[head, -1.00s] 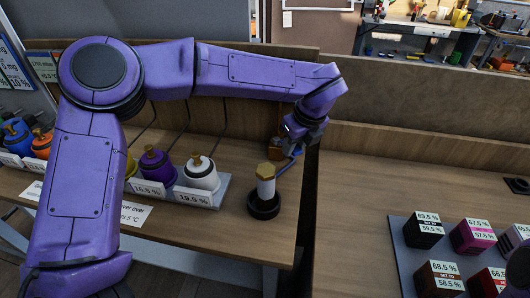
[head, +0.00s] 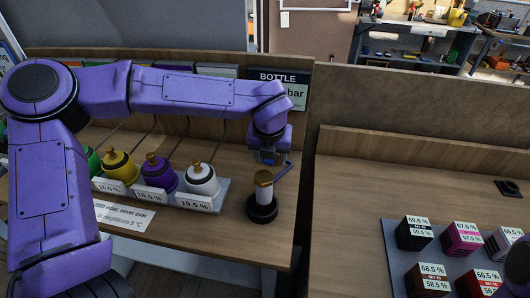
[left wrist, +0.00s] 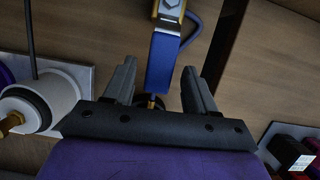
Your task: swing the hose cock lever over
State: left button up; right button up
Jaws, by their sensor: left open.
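In the head view my left gripper (head: 270,154) is at the back of the bench and hides most of the cock. A thin blue curved piece (head: 284,171) shows just below it. My right gripper is not in view.
A white cylinder with a brass cap (head: 263,193) stands in a black base close in front of the gripper. A row of lidded pots, the white one (head: 201,179) nearest, is to the left. Labelled boxes (head: 414,233) sit on the right bench.

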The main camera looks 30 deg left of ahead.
pick_arm(q)
notch_tip(320, 180, up, 6)
jog(key=p, duration=0.4)
jog(key=shift+p, duration=0.4)
jog(key=shift+r, duration=0.1)
jog(key=b+v, duration=0.1)
jog(key=v, duration=0.9)
jog(key=shift+b, duration=0.3)
